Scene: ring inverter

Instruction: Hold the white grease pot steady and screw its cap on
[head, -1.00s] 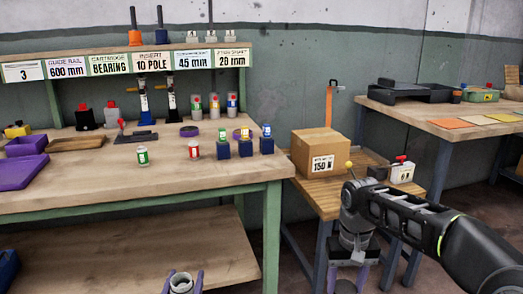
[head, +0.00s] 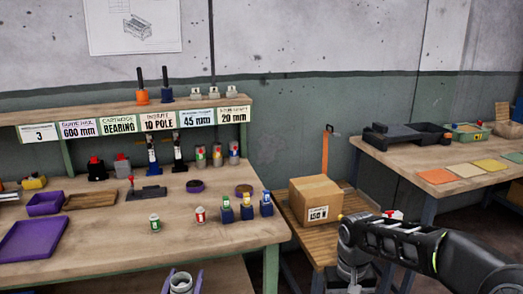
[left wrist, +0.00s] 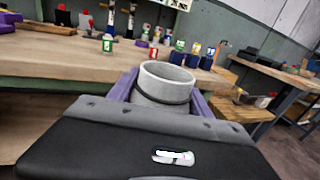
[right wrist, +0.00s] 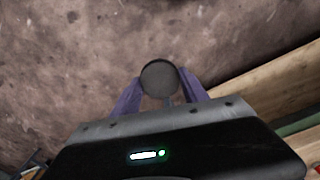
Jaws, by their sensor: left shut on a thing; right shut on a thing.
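The white grease pot (left wrist: 168,82) is a pale round pot with an open top and a dark band. It stands roughly upright between the purple fingers of my left gripper (left wrist: 160,98), which is shut on it. In the head view the pot (head: 181,281) shows at the bottom edge, in front of the bench. My right gripper (right wrist: 160,92) is shut on a dark round disc, seemingly the cap (right wrist: 159,77). In the head view my right arm reaches in from the right, its gripper cut off by the bottom edge. The cap is apart from the pot.
The workbench (head: 110,245) holds cans, bottles and purple trays (head: 35,238). A cardboard box (head: 316,203) stands on a low wooden table to the right. Another bench (head: 410,160) with coloured mats is at the far right. Open floor lies between.

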